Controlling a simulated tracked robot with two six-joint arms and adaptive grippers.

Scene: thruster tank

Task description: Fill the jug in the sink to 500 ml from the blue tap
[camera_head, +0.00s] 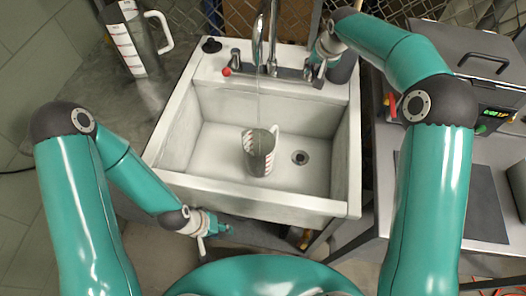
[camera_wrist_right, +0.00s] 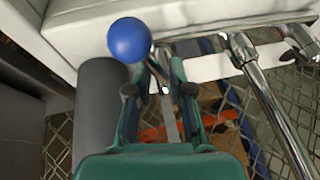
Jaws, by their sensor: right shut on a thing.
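A grey measuring jug (camera_head: 258,158) with a white handle and red-and-white scale stands in the white sink (camera_head: 205,150), under the chrome spout (camera_head: 258,40). A thin pale stream runs from the spout to the jug; its level is too small to read. My right gripper (camera_head: 318,72) is at the tap on the right of the spout. In the right wrist view the blue tap knob (camera_wrist_right: 129,40) is just beyond the fingers, which are shut on the tap's metal lever (camera_wrist_right: 160,68). My left gripper (camera_head: 220,230) is low before the sink's front edge, apart from the jug; its jaws are unclear.
A red tap knob (camera_head: 226,71) is left of the spout. A larger jug (camera_head: 130,40) with a scale stands on the grey counter at the upper left. The drain (camera_head: 300,157) is right of the small jug. A machine with a green display (camera_head: 482,129) is at the right.

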